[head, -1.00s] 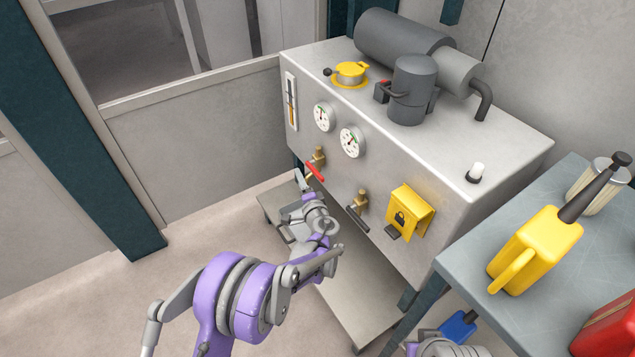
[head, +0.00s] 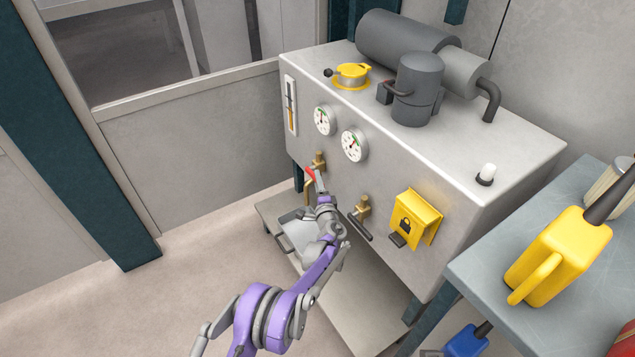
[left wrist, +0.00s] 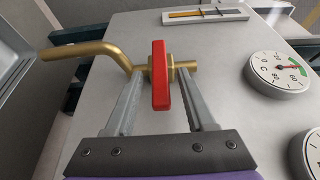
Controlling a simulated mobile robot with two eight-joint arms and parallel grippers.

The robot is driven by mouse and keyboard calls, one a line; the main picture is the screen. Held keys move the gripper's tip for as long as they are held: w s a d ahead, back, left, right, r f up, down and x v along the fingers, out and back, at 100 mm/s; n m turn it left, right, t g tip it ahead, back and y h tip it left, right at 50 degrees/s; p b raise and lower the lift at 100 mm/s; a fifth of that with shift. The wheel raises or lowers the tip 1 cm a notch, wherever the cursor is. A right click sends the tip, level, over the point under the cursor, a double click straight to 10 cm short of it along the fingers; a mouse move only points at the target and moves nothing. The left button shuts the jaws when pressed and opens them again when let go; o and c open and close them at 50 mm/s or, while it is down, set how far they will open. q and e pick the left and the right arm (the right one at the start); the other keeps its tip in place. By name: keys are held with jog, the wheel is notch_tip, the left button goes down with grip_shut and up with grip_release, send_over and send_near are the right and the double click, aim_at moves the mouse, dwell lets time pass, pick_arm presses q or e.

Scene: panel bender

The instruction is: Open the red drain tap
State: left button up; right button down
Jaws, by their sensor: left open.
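The drain tap's red lever (head: 310,173) is on a brass tap (head: 319,158) low on the machine's grey front, below the gauges. In the left wrist view the red lever (left wrist: 160,92) stands roughly upright in the picture, across the brass body, and a bent brass spout (left wrist: 88,51) runs off to the left. My left gripper (left wrist: 158,76) is open, with one finger on each side of the lever; whether either finger touches it I cannot tell. In the head view the left gripper (head: 314,182) partly hides the tap. My right gripper is out of view.
A second brass valve with a dark lever (head: 361,215) and a yellow lock box (head: 416,218) are to the right on the same front. A grey tray (head: 296,232) lies on the shelf below. A bench (head: 560,250) with a yellow can (head: 556,258) stands at right.

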pick_arm(q)
jog(key=shift+w+a, duration=0.15)
jog(key=shift+w, duration=0.35)
grip_shut()
dwell(1.2)
